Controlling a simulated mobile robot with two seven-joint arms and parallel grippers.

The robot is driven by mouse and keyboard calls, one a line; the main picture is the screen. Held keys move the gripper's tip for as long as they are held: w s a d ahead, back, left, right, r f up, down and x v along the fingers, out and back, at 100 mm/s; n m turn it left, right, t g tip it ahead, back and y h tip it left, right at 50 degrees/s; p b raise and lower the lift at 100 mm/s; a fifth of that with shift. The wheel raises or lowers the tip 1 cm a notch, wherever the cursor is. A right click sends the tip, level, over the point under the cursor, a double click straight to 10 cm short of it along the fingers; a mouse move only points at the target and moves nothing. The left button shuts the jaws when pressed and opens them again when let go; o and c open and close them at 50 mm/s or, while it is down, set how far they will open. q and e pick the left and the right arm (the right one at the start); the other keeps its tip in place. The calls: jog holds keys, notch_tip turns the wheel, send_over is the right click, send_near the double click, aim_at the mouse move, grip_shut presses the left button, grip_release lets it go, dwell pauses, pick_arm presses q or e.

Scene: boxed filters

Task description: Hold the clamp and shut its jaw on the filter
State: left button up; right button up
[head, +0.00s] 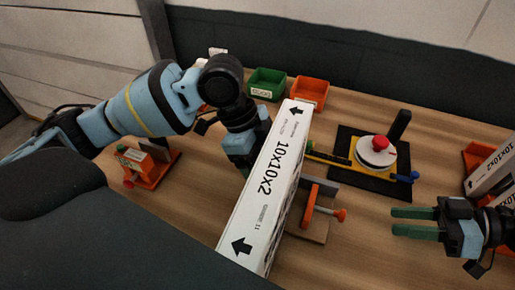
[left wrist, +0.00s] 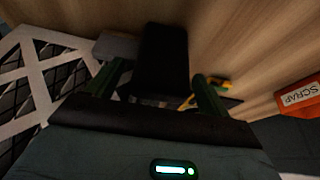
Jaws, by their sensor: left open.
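The filter (head: 262,190) is a long white box marked 10x10x2, standing on edge mid-table; its black lattice face (left wrist: 50,85) fills the left of the left wrist view. An orange clamp (head: 310,205) with a grey plate and orange knob stands right of the filter on a wooden base. My left gripper (left wrist: 160,72) is at the filter's far end; the filter hides its fingers in the head view. It is open, with a dark block (left wrist: 162,50) between or just beyond its green fingers; contact cannot be told. My right gripper (head: 414,222) is open and empty over the table at right.
A similar orange fixture (head: 150,168) stands at left. Green (head: 267,82) and orange (head: 311,90) bins stand at the back. A round device with a red knob (head: 380,143) sits on a black mat (head: 345,176). More filter boxes (head: 492,172) stand at far right. Bare table lies before my right gripper.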

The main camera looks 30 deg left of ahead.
pick_arm(q)
jog(key=shift+d+f, duration=0.1)
jog(key=shift+f, duration=0.1)
jog(key=c, duration=1.4)
